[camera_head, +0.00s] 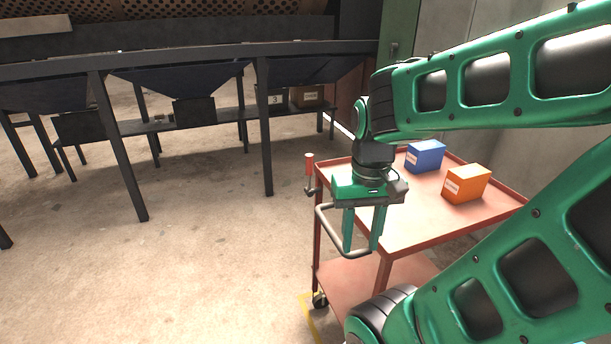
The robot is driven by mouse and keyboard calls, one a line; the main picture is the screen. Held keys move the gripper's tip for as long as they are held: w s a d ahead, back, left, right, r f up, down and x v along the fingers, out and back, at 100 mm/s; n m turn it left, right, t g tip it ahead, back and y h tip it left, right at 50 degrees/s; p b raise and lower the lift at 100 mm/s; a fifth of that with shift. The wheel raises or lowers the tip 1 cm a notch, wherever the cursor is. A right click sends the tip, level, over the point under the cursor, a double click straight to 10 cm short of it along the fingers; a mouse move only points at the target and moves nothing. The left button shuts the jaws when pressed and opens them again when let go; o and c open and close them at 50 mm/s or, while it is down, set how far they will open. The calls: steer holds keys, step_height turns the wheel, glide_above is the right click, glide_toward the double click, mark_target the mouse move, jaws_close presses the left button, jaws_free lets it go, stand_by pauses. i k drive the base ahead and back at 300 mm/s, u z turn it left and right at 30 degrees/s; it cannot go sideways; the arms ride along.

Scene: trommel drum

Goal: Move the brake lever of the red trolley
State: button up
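The red trolley (470,232) stands at the right, with a push handle (326,232) on its left end. The brake lever (309,165) has a red grip and stands upright at the trolley's far left corner. My gripper (361,246) points down in front of the trolley's left end, near the handle. It is to the right of the brake lever and apart from it in the picture. My arm hides part of the trolley top.
A blue box (425,157) and an orange box (466,184) stand on the trolley top. A dark steel frame with hoppers (190,85) runs along the back. A wall is close behind the trolley. The concrete floor at left (180,260) is clear.

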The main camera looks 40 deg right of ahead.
mark_target(309, 192)
steer(key=k, duration=1.2)
steer(key=z, duration=0.5)
steer(key=i, duration=1.5)
steer(key=z, duration=0.1)
